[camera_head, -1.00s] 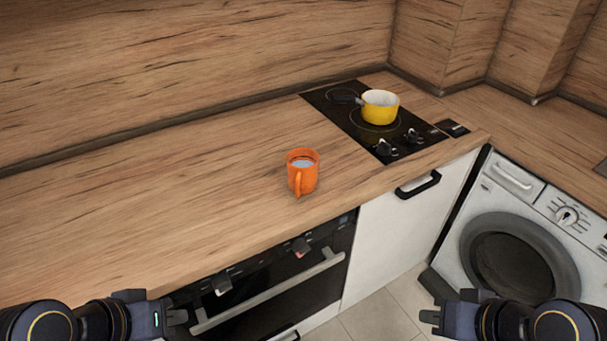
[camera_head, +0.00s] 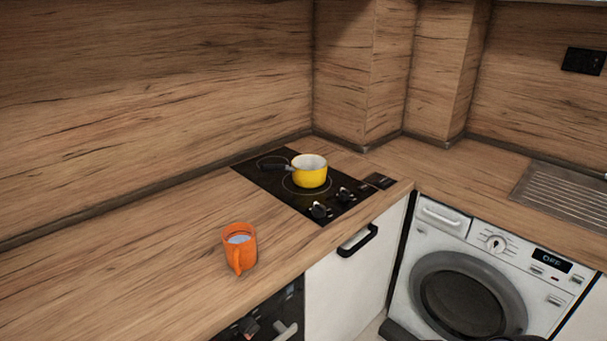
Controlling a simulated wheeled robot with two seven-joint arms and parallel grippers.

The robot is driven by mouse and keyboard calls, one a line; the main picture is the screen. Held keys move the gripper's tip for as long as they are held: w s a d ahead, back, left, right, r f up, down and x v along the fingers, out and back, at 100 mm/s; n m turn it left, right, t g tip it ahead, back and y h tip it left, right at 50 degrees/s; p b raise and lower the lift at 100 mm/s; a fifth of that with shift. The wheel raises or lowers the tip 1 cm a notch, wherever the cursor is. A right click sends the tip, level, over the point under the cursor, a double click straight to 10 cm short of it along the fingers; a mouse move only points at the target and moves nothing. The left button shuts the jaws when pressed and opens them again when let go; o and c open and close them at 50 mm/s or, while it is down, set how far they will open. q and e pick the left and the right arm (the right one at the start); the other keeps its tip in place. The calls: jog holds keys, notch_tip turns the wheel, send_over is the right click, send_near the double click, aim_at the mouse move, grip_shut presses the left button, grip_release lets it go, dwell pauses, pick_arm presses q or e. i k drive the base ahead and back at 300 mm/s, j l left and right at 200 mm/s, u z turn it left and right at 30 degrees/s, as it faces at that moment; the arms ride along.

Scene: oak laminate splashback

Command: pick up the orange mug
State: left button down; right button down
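The orange mug (camera_head: 240,250) stands upright on the wooden counter (camera_head: 150,290), near its front edge, left of the hob. Its handle faces the front of the counter, and something pale shows inside it. Neither gripper shows clearly. A dark shape at the bottom edge, in front of the washing machine, may be part of my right arm, but no fingers can be made out.
A yellow saucepan (camera_head: 310,172) sits on the black hob (camera_head: 270,180), its dark handle pointing left. A washing machine (camera_head: 470,280) stands at the right under the counter, with a metal drainer (camera_head: 565,192) above. The counter around the mug is clear.

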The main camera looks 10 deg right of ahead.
aim_at(239, 239)
jog(key=i+l, duration=0.2)
jog(key=l, duration=0.15)
jog(key=i+l, duration=0.15)
jog(key=l, duration=0.25)
jog(key=i+l, duration=0.2)
jog(key=l, duration=0.15)
jog(key=z, duration=0.05)
